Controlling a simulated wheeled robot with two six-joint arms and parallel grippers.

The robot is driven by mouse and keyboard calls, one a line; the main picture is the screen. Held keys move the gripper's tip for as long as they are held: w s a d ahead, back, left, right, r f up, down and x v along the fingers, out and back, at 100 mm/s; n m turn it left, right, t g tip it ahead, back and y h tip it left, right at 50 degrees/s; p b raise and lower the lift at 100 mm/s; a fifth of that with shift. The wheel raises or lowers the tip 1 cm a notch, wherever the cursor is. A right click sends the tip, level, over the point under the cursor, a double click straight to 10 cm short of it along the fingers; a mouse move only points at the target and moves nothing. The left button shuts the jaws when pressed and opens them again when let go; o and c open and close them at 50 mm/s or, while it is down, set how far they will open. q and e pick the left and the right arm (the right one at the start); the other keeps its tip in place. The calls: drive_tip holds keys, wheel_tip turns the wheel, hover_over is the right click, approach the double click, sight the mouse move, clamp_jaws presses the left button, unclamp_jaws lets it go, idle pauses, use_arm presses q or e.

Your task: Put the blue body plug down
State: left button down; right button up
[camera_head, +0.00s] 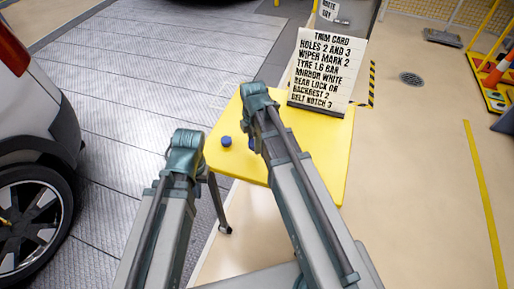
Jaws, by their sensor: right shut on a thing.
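A small round blue plug (226,141) stands on the yellow table top (228,162), left of my right arm. A second, darker blue piece (251,143) shows as a sliver at the left edge of my right arm, over the table. It looks like a blue body plug in my right gripper. My right arm covers most of that gripper and of the piece, and I cannot tell whether the piece touches the table. My left arm ends in view at the table's near left corner. Its gripper is hidden behind the arm.
A lettered trim card (322,65) stands at the table's back edge. A car with a dark wheel (32,222) is at the left. Orange cones (494,76) stand at the far right.

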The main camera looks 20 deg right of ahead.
drive_tip(key=shift+w+d+f, duration=0.1)
drive_tip(key=shift+w+d, duration=0.1)
drive_tip(key=shift+d, duration=0.3)
wheel_tip(320, 180, down, 4)
drive_tip(key=b, duration=0.4)
drive_tip(key=shift+d, duration=0.1)
drive_tip(key=shift+r, duration=0.3)
drive_tip(key=shift+f, duration=0.15)
drive_tip(key=o, duration=1.1)
drive_tip(key=shift+c, duration=0.2)
